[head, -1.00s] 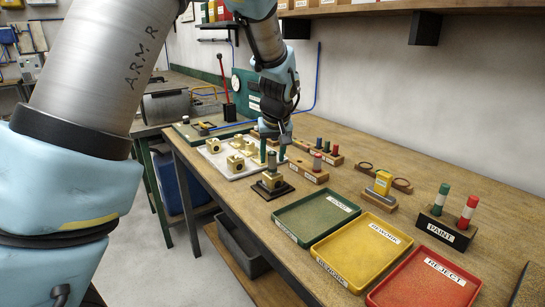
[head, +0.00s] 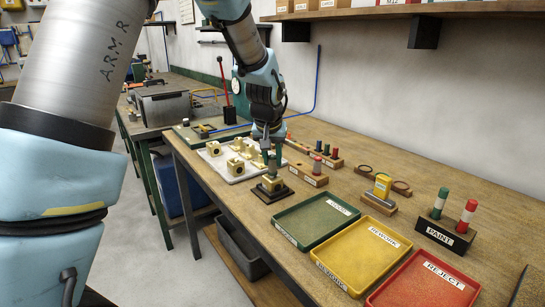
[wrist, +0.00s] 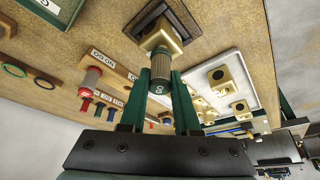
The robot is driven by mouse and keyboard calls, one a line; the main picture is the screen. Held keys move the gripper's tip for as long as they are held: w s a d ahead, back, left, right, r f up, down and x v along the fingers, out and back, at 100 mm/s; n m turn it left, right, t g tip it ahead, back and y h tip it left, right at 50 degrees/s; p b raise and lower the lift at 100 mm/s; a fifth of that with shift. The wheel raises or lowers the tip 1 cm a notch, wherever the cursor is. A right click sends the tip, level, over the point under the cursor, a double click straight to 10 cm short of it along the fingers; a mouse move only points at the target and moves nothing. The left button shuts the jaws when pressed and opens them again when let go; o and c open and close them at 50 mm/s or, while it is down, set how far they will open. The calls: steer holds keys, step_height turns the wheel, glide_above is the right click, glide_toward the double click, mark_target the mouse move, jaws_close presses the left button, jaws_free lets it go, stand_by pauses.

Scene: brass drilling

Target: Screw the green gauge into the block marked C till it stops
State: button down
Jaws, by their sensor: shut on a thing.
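The green gauge (wrist: 159,72) is a grey knurled cylinder with a dark green end cap. My gripper (head: 272,152) is shut on it, with one green finger on either side in the wrist view (wrist: 160,82). The gauge stands upright at the top of a brass block (head: 273,183), its lower end at the block's hole. How deep it sits cannot be told. The block rests on a black base and also shows in the wrist view (wrist: 158,38). Its letter cannot be read.
A white tray (head: 222,172) with several brass blocks lies left and behind. A wooden gauge rack (head: 308,175) stands close on the right. Green (head: 315,222), yellow (head: 362,255) and red (head: 425,290) trays lie in front and to the right.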

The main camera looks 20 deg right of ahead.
steer(key=m+p, duration=0.2)
steer(key=m+g+h+p, duration=0.1)
steer(key=m+p, duration=0.1)
steer(key=m, duration=0.1)
steer(key=shift+a+r, duration=0.15)
steer(key=m+g+p, duration=0.1)
steer(key=m+p, duration=0.1)
steer(key=p, duration=0.1)
steer(key=shift+m+h, duration=0.4)
steer(key=shift+f+m+g, duration=0.25)
steer(key=shift+m+g, duration=0.15)
steer(key=c, duration=0.8)
jaws_free()
